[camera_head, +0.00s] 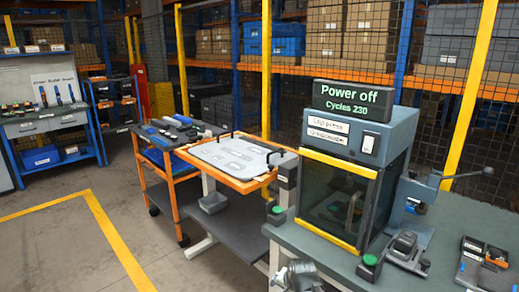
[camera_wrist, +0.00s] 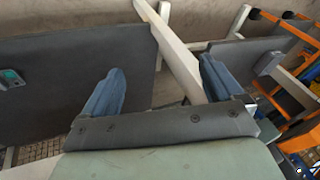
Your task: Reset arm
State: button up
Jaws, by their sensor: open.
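My gripper (camera_wrist: 162,85) shows in the wrist view with its two blue-grey fingers spread wide apart. It is open, and nothing is held between the fingers. Behind the fingers are dark flat panels (camera_wrist: 75,75) and a pale slanted beam (camera_wrist: 172,52).
A press box (camera_head: 348,190) with a "Power off" display (camera_head: 345,103) stands on a grey-green bench (camera_head: 460,225). Green buttons flank its front. An orange-edged table (camera_head: 236,158) and a tool cart (camera_head: 168,160) stand left. Open floor (camera_head: 60,245) lies at the lower left.

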jog(key=s+d+f+n+g, duration=0.25)
jog(key=s+f, duration=0.55)
jog(key=f, duration=0.5)
jog(key=s+d+f+n+g, duration=0.1)
jog(key=s+f+g, duration=0.2)
jog(key=s+f, duration=0.3)
jog(key=s+d+f+n+g+h, duration=0.1)
jog(key=s+f, duration=0.6)
jog(key=s, duration=0.8)
jog(key=s+d+f+n+g, duration=0.1)
jog(key=s+d+f+g, duration=0.2)
jog(key=s, duration=0.8)
notch_tip(320, 180, down, 4)
jog(key=shift+d+r+g+h, duration=0.1)
jog(key=shift+d+g+h, duration=0.2)
jog(key=shift+g, duration=0.75)
jog(key=shift+n, duration=0.25)
